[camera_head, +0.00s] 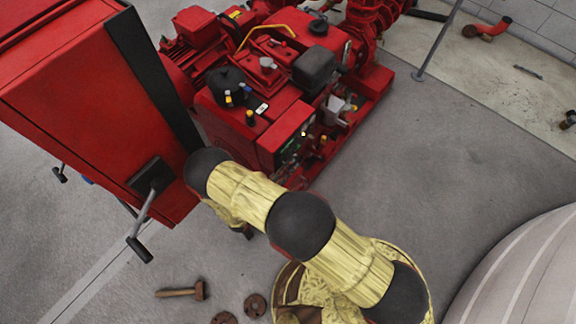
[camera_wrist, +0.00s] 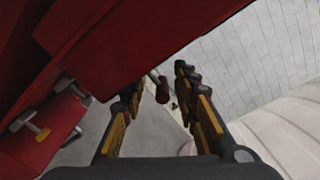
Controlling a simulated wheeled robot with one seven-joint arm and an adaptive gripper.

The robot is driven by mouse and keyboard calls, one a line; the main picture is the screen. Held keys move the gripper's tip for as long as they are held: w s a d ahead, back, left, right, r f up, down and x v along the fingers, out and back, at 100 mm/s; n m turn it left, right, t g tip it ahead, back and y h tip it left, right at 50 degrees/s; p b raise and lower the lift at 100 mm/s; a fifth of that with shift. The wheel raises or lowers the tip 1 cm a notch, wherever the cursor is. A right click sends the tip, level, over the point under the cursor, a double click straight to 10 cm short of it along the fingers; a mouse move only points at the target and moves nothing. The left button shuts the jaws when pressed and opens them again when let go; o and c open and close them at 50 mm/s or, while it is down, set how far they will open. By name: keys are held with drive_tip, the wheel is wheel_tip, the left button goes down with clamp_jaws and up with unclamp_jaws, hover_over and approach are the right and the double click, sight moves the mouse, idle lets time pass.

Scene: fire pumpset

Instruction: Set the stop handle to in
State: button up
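My gripper (camera_wrist: 160,78) is open, with its two fingers apart in the wrist view. A handle with a dark red grip and a grey stem (camera_wrist: 162,90) shows between the fingertips, farther ahead. I cannot tell whether it touches them or whether it is the stop handle. In the head view, a lever with a grey rod and black grip (camera_head: 139,248) sticks out from a black plate on the red cabinet (camera_head: 95,110). The cabinet's lower end and my arm hide most of my gripper there. No handle is clearly marked as the stop handle.
A red engine and pump set (camera_head: 280,75) stands behind my arm. Red surfaces fill the upper left of the wrist view, close to the left finger. A pale rounded tank (camera_head: 525,275) is at right. A hammer (camera_head: 182,292) lies on the floor.

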drive_tip(key=shift+r, duration=0.35)
drive_tip(key=o, duration=1.3)
drive_tip(key=r, duration=0.5)
drive_tip(key=w+r, duration=0.1)
drive_tip(key=r, duration=0.1)
drive_tip(key=shift+a+r, duration=0.25)
drive_tip(key=shift+r, duration=0.15)
drive_tip(key=shift+c, duration=0.2)
drive_tip(key=shift+s+a+r, duration=0.1)
drive_tip(key=shift+s+r, duration=0.3)
drive_tip(key=shift+r, duration=0.35)
drive_tip(key=c, duration=0.5)
drive_tip(key=shift+s+a+r, duration=0.1)
drive_tip(key=shift+r, duration=0.15)
drive_tip(key=c, duration=0.7)
drive_tip(key=shift+a, duration=0.1)
drive_tip(key=shift+c, duration=0.3)
